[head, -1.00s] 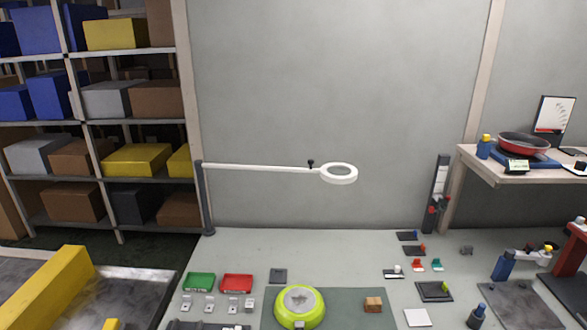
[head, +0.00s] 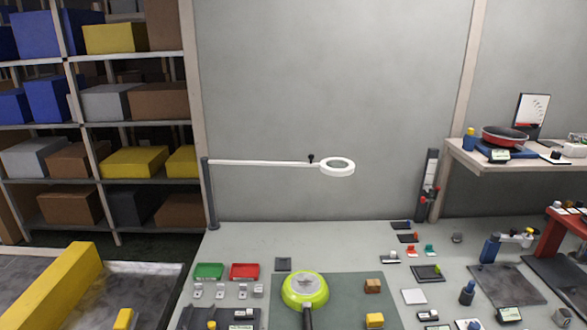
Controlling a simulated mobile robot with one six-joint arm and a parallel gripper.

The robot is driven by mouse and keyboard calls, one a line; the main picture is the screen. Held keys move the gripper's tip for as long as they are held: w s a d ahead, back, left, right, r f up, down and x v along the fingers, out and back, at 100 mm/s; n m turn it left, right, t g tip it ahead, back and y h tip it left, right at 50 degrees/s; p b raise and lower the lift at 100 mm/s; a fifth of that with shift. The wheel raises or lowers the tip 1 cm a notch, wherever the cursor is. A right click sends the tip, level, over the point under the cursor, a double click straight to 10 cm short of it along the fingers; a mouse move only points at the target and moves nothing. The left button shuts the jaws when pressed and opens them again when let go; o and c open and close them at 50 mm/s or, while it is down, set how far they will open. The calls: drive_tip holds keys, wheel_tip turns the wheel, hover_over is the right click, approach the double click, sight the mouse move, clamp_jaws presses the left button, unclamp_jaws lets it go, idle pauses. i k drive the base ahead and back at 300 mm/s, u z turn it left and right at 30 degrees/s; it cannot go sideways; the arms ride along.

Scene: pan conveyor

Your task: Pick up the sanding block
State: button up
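A small brown block (head: 373,286), which looks like the sanding block, lies on the right part of the dark green mat (head: 345,304) on the bench. A yellow block (head: 375,320) lies nearer, at the mat's lower right. I cannot tell for certain which of the two is the sanding block. A lime-green pan (head: 319,291) lies on the mat to the left of the brown block, its dark handle pointing toward me. My gripper is not in view.
A green tray (head: 209,271) and a red tray (head: 245,271) sit left of the mat. A white ring lamp (head: 337,167) reaches over the bench from the left. A white square (head: 414,297) and several small tools lie to the right.

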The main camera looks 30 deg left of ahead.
sight(372, 286)
drive_tip(key=z, duration=0.1)
drive_tip(key=k, duration=1.15)
drive_tip(key=u, duration=1)
drive_tip(key=i, duration=1.5)
drive_tip(key=u, duration=0.05)
